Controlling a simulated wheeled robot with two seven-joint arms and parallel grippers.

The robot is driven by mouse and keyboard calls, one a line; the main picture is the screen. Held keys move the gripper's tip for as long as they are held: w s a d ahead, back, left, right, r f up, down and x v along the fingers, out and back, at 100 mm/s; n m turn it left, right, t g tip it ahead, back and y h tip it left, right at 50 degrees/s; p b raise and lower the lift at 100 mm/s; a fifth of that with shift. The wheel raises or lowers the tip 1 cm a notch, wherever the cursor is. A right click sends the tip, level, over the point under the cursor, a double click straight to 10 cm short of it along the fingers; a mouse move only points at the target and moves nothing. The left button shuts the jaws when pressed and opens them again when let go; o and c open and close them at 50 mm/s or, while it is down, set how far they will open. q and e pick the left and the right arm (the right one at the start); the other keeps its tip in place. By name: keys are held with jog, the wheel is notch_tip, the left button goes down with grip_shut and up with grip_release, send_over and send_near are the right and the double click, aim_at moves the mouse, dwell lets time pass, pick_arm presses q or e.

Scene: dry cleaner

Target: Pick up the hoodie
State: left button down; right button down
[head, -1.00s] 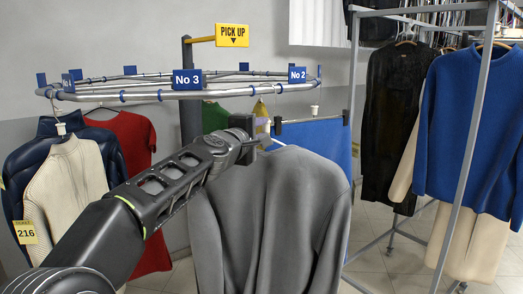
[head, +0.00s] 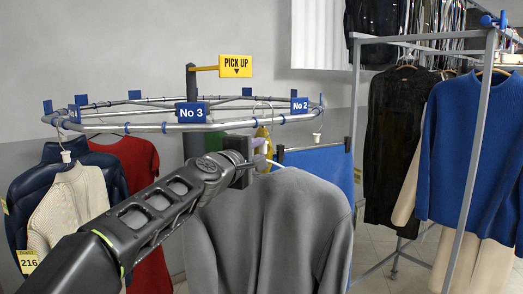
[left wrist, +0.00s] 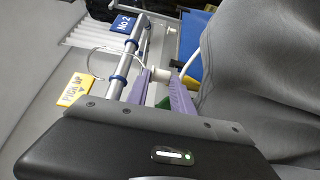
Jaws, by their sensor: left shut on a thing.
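The grey hoodie (head: 275,225) hangs at the centre of the head view, in front of the ring rail. It also fills the right of the left wrist view (left wrist: 265,65). No hood can be made out. A white hanger arm rises from its neck to a white collar (left wrist: 161,74) under a wire hook (left wrist: 95,58). My left gripper (head: 250,162) is shut on this collar, between its purple fingers (left wrist: 165,88). The hook shows close to the rail; whether it rests on it I cannot tell. My right gripper is not in view.
The ring rail (head: 150,128) carries blue number tags. A navy jacket (head: 32,185), a cream sweater (head: 70,210) and a red garment (head: 135,160) hang at left. A rack post (head: 478,150) with a blue sweater (head: 470,140) stands at right. A blue panel (head: 325,160) stands behind the hoodie.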

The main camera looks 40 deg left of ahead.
pick_arm(q)
jog(key=b+v, duration=0.1)
jog(key=v, duration=1.3)
jog(key=shift+s+b, duration=0.25)
jog(key=shift+b, duration=0.1)
